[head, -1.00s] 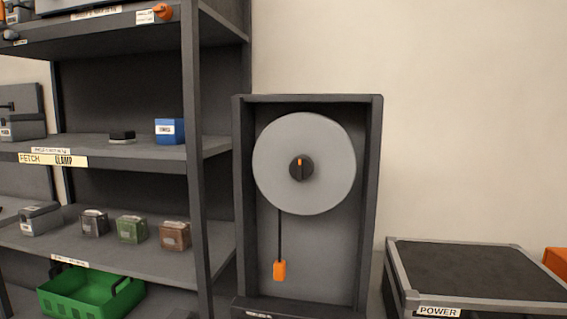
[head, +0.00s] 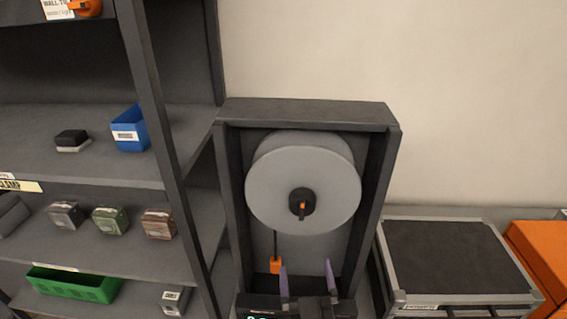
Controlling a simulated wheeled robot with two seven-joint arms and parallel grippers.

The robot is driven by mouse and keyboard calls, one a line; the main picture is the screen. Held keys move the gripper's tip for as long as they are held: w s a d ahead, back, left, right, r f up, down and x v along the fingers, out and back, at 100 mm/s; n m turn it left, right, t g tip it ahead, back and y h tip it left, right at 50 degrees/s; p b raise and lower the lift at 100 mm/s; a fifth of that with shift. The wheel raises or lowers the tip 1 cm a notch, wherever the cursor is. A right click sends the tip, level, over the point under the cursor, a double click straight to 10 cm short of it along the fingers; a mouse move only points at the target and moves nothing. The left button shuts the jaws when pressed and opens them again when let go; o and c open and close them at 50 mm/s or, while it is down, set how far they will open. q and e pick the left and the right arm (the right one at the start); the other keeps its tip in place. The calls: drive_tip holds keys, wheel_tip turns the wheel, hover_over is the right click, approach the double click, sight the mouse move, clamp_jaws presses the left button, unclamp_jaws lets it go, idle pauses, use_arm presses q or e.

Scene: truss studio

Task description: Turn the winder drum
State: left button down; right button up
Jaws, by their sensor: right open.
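The winder drum (head: 270,207) is a large light grey disc inside a dark upright frame (head: 388,165). At its centre is a black hub knob (head: 302,203) with an orange mark. A dark cord hangs from the drum's left side to an orange weight (head: 275,265). My right gripper (head: 306,276) is at the bottom of the head view, in front of the frame's lower part. Its two purple fingers point up, apart and empty, below the drum and clear of the knob. My left gripper is not in view.
A dark shelf unit (head: 150,100) stands left, with a blue bin (head: 128,130), several small boxes and a green basket (head: 75,285). Right of the frame are a black-topped case (head: 450,260) and an orange case (head: 545,255). The wall above them is bare.

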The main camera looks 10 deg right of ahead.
sight(304, 217)
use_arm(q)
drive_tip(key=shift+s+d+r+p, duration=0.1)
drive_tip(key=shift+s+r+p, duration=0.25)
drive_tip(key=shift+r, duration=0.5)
use_arm(e)
drive_tip(key=shift+m+t+h, duration=0.3)
drive_tip(key=shift+m+h, duration=0.1)
drive_tip(key=shift+h, duration=0.3)
drive_tip(key=shift+w+d+r, duration=0.3)
drive_tip(key=shift+w+r, duration=0.85)
drive_tip(key=shift+w, duration=0.35)
drive_tip(key=shift+w+d+r, duration=0.25)
drive_tip(key=shift+w+r, duration=0.9)
drive_tip(key=shift+w, duration=0.4)
drive_tip(key=shift+w+d+r, duration=0.3)
drive_tip(key=shift+w+r, duration=0.85)
drive_tip(key=shift+w, duration=0.35)
clamp_jaws()
